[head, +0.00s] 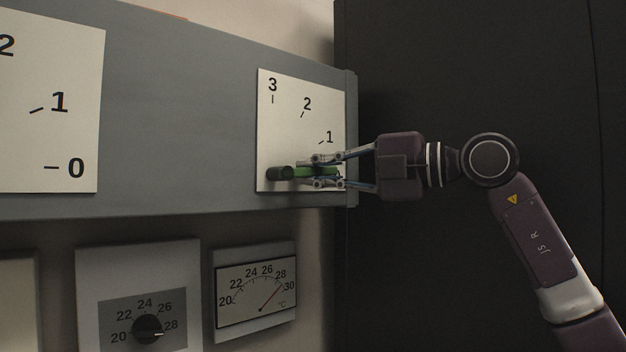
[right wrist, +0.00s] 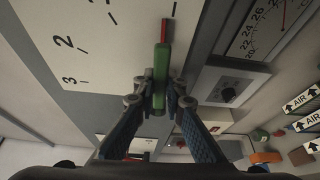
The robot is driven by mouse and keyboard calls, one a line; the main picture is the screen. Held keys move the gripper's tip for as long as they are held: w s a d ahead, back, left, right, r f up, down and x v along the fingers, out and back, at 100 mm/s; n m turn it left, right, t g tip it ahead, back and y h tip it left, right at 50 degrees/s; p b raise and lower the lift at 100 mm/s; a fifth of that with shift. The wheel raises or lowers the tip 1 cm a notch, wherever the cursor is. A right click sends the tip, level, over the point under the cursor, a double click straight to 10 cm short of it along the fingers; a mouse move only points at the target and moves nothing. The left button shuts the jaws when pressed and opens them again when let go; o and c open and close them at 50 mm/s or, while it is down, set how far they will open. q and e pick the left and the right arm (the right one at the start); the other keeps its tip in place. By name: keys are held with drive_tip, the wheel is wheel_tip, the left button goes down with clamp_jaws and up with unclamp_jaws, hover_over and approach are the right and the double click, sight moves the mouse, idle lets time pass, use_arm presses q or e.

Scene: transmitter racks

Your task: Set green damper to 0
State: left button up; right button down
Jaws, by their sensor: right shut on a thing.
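The green damper handle (head: 314,171) lies about horizontal on a white scale plate (head: 290,105) marked 3, 2 and 1. Its dark round hub (head: 281,173) is at the left end. My right gripper (head: 322,171) comes in from the right and is shut on the handle, one finger above and one below. The gripper covers the plate's lower right, so no 0 mark shows there. In the right wrist view the green handle (right wrist: 161,72) stands between the two fingers, with a red part (right wrist: 165,30) beyond it. My left gripper is not in view.
A second scale plate (head: 50,110) with 2, 1 and 0 is on the grey duct to the left. Below are a thermostat dial (head: 147,328) and a thermometer (head: 256,290). A dark cabinet wall (head: 450,60) stands behind my right arm.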

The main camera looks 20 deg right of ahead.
drive_tip(key=shift+f+m+b, duration=0.3)
drive_tip(key=shift+m+b, duration=0.05)
drive_tip(key=shift+m, duration=0.05)
idle(0.4)
drive_tip(key=c, duration=2)
unclamp_jaws()
drive_tip(key=shift+o, duration=0.2)
drive_tip(key=v, duration=1.2)
drive_tip(key=shift+f, duration=0.3)
